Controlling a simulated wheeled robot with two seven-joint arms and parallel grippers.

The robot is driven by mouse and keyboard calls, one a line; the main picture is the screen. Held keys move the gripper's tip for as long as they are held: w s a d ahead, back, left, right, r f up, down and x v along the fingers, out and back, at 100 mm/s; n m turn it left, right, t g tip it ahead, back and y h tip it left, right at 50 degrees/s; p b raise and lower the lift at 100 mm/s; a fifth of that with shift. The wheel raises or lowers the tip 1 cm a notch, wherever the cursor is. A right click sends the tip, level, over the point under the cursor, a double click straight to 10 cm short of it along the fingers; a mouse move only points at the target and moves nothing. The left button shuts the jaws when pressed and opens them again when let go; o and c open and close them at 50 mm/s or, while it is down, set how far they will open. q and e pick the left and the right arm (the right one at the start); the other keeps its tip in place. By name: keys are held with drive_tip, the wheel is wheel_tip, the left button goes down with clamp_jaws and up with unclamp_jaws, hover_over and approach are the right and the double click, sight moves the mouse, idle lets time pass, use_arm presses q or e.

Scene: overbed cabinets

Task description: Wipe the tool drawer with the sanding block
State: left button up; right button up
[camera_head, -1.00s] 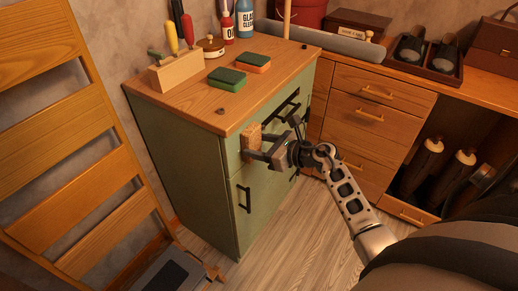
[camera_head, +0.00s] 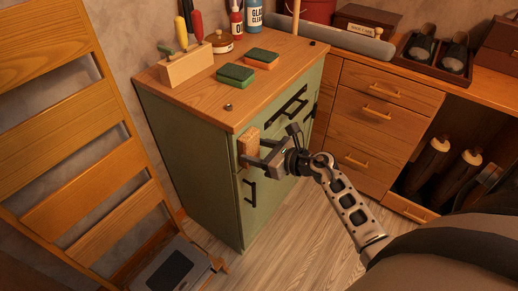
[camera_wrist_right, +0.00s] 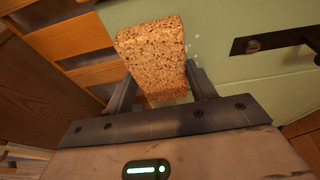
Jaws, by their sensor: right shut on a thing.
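The sanding block (camera_head: 249,142) is a brown, speckled block, also large in the right wrist view (camera_wrist_right: 152,52). My right gripper (camera_head: 259,151) is shut on it, with one finger on each side (camera_wrist_right: 160,92). It holds the block at the left end of the green top drawer front (camera_head: 272,125), the tool drawer of the green cabinet. The block appears to be against that face, but contact is hidden. The drawer has a dark bar handle (camera_head: 288,103) to the right of the block. A few pale specks show on the green face beside the block. My left gripper is not in view.
On the cabinet's wooden top (camera_head: 200,96) are two green-and-orange sponges (camera_head: 236,76), a wooden tool holder (camera_head: 185,68) and bottles. A lower dark handle (camera_head: 250,190) juts out below the block. A wooden ladder-like frame (camera_head: 75,130) stands left; a wooden desk (camera_head: 385,105) stands right.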

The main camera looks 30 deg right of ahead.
drive_tip(key=s, duration=0.1)
drive_tip(key=s+d, duration=0.1)
drive_tip(key=s, duration=0.1)
drive_tip(key=shift+s+d+f, duration=0.1)
drive_tip(key=shift+s+d, duration=0.1)
drive_tip(key=shift+d, duration=0.1)
drive_tip(key=shift+s+d, duration=0.45)
drive_tip(key=shift+s, duration=0.4)
drive_tip(key=s, duration=0.1)
drive_tip(key=s+d, duration=0.1)
drive_tip(key=shift+s+b, duration=0.4)
drive_tip(key=shift+w+a+p, duration=0.15)
drive_tip(key=shift+w+a, duration=0.25)
drive_tip(key=shift+w, duration=0.65)
drive_tip(key=shift+w+a+p, duration=0.1)
drive_tip(key=shift+w+a, duration=0.35)
drive_tip(key=shift+w, duration=0.6)
drive_tip(key=shift+w+a+p, duration=0.15)
drive_tip(key=shift+w+a, duration=0.25)
drive_tip(key=shift+w, duration=0.65)
drive_tip(key=shift+w+a, duration=0.2)
drive_tip(key=shift+w, duration=0.3)
drive_tip(key=shift+w+a, duration=0.15)
drive_tip(key=shift+w, duration=0.3)
